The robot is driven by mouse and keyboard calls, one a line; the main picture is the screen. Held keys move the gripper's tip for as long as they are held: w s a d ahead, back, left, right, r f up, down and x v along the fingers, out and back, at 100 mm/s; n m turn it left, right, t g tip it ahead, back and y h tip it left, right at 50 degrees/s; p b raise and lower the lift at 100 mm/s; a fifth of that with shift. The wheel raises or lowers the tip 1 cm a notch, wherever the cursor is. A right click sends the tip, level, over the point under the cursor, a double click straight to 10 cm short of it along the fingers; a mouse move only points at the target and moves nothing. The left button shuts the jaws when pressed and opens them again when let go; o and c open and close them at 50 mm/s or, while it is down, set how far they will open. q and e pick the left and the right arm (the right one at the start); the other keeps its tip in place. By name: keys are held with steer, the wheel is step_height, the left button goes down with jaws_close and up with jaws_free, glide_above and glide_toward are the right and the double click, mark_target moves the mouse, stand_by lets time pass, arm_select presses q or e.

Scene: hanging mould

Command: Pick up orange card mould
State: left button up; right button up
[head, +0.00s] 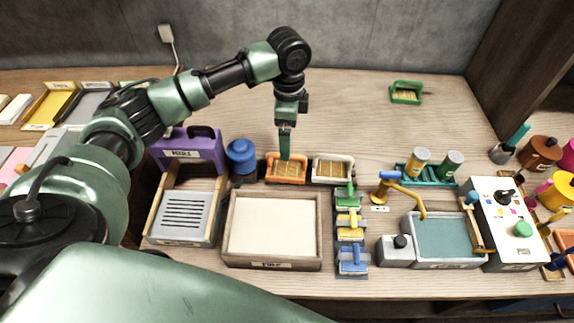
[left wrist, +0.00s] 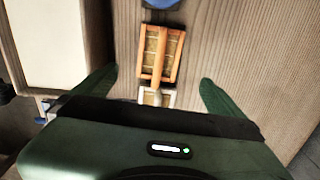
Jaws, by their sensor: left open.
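The orange card mould (head: 288,170) lies flat on the worktop, just behind the wide wooden-framed tray in the head view. It has an orange frame, a middle bar and a tan mesh. In the left wrist view the orange card mould (left wrist: 160,53) shows beyond and between the open fingers. My left gripper (head: 285,155) points down over the mould in the head view and hides part of it. In the left wrist view my left gripper (left wrist: 158,92) is open and empty, its green fingers wide apart. My right gripper is not in view.
A white-framed mould (head: 333,169) lies right beside the orange one. A blue round container (head: 241,156) stands to its left. The wide tray (head: 272,262) is in front. A green mould (head: 406,93) lies at the back, with clear worktop around it.

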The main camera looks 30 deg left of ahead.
arm_select(q)
steer(key=b, duration=0.4)
glide_toward(287, 169)
steer(key=shift+w+r, duration=0.15)
steer(key=shift+w, duration=0.1)
steer(key=shift+f, duration=0.2)
steer(key=f, duration=0.2)
steer(key=f+p, duration=0.1)
steer(key=f, duration=0.4)
steer(key=shift+s+f+p, duration=0.15)
steer(key=shift+s+p, duration=0.2)
steer(key=shift+p, duration=0.05)
steer(key=c, duration=1.3)
steer(key=shift+c, duration=0.5)
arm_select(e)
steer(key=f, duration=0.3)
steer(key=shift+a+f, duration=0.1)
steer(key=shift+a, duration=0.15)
arm_select(q)
steer(key=shift+r, duration=0.2)
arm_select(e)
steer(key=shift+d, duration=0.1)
